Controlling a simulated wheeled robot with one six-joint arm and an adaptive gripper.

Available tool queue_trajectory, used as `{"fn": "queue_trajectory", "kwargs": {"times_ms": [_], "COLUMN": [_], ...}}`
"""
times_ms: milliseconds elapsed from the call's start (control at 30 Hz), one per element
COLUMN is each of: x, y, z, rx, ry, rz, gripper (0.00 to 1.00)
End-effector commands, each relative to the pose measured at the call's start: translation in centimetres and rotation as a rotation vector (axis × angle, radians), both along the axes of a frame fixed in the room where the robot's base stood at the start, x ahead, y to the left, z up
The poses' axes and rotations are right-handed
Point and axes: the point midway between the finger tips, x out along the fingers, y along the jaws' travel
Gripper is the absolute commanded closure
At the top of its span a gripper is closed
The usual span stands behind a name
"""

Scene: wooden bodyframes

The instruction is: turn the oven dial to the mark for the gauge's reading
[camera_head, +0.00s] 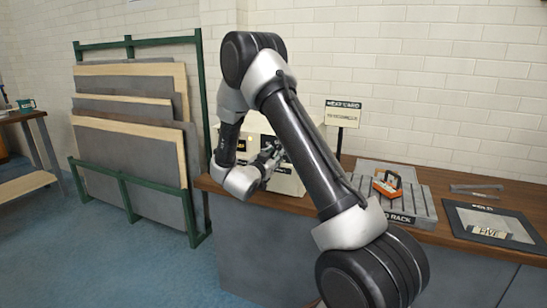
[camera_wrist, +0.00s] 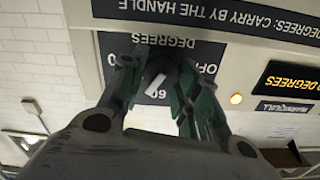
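The oven (camera_head: 287,183) is a cream box on the bench, partly hidden behind my arm. Upside down in the wrist view, its dark dial (camera_wrist: 158,80) carries a white pointer bar on a black panel with "DEGREES", "OFF" and "60" readable; other marks are hidden. My gripper (camera_wrist: 160,72) has one finger on each side of the dial; I cannot tell whether both touch it. In the head view my gripper (camera_head: 268,160) is at the oven front. A black display (camera_wrist: 288,79) with yellow text ends in "0 DEGREES"; its leading digits are cut off.
A grey slotted rack (camera_head: 420,206) holds an orange-handled item (camera_head: 387,184). A dark framed tray (camera_head: 490,224) lies at right. A green panel rack (camera_head: 200,130) stands at left.

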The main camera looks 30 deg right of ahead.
Motion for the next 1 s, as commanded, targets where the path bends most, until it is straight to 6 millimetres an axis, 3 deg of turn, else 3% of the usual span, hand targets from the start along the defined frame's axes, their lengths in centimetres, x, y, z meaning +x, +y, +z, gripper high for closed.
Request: {"fn": "queue_trajectory", "kwargs": {"times_ms": [400,700,733,833,1000], "x": [-0.14,-0.15,-0.15,-0.15,-0.14], "y": [-0.07,-0.08,-0.08,-0.08,-0.08], "z": [-0.05,-0.06,-0.06,-0.06,-0.07], "rx": [0.159,0.17,0.17,0.169,0.169], "ry": [-0.203,-0.217,-0.217,-0.217,-0.217], "rz": [-0.001,-0.001,-0.001,-0.001,-0.001], "gripper": [0.92,0.92,0.64,0.46,0.46]}}
